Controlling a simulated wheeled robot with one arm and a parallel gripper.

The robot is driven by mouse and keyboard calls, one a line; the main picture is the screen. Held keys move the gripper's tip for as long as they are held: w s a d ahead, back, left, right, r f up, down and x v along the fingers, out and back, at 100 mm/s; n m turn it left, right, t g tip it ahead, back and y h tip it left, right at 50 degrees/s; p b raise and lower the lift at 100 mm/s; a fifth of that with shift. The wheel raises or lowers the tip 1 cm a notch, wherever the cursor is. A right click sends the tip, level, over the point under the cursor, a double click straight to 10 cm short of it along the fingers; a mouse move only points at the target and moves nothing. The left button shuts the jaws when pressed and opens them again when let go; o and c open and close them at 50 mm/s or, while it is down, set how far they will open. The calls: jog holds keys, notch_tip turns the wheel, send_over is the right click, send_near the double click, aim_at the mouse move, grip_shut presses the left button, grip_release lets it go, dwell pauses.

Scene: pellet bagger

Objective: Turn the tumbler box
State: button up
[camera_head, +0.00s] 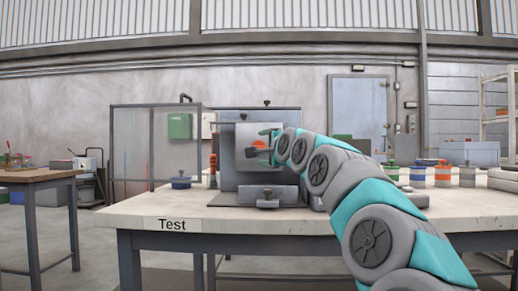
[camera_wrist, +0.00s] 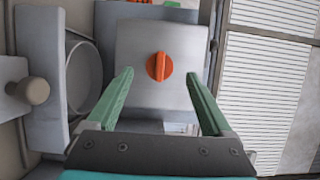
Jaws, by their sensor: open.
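The tumbler box (camera_wrist: 135,45), as I take it, is a light grey square face with an orange knob (camera_wrist: 158,66) at its middle. The knob's grip bar stands nearly upright in the wrist view. In the head view the box (camera_head: 243,135) sits in a grey machine (camera_head: 284,118) on the bench, and the knob is partly hidden by my gripper. My gripper (camera_wrist: 160,76) is open and empty. Its green fingers point at the box face, one to either side of the knob, apparently without touching it.
The bench (camera_head: 150,208) carries a "Test" label. A blue-lidded pot (camera_head: 180,181) stands left of the machine. Several coloured pots (camera_head: 443,174) stand at the right behind my arm. In the wrist view, a round-knobbed part (camera_wrist: 35,91) lies left of my fingers.

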aim_at(259, 148)
jog(key=shift+p+x, duration=0.35)
jog(key=shift+x, duration=1.7)
grip_shut()
